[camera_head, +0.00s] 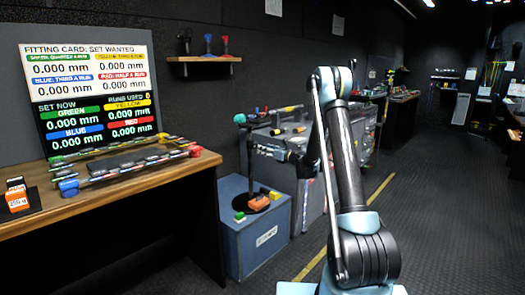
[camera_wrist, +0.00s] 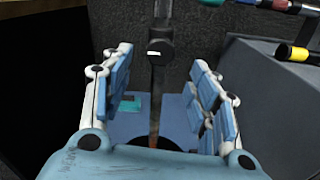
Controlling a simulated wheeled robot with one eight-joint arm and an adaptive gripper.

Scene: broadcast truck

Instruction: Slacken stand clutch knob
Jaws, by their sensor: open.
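The clutch knob (camera_wrist: 160,51) is a round black knob with a white mark, on a dark upright stand post (camera_wrist: 159,95) in the wrist view. The stand post (camera_head: 250,172) also shows in the head view, rising from a round dark base on a blue box (camera_head: 245,251). My gripper (camera_wrist: 162,62) is open, its blue-padded fingers spread to the left and right of the post. The knob appears between the fingertips with gaps on both sides. I cannot tell its depth exactly.
A grey bench (camera_head: 312,190) with coloured-ended rods stands close right. A wooden desk (camera_head: 120,189) with a reading board (camera_head: 90,85) is at left. The floor at right is clear.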

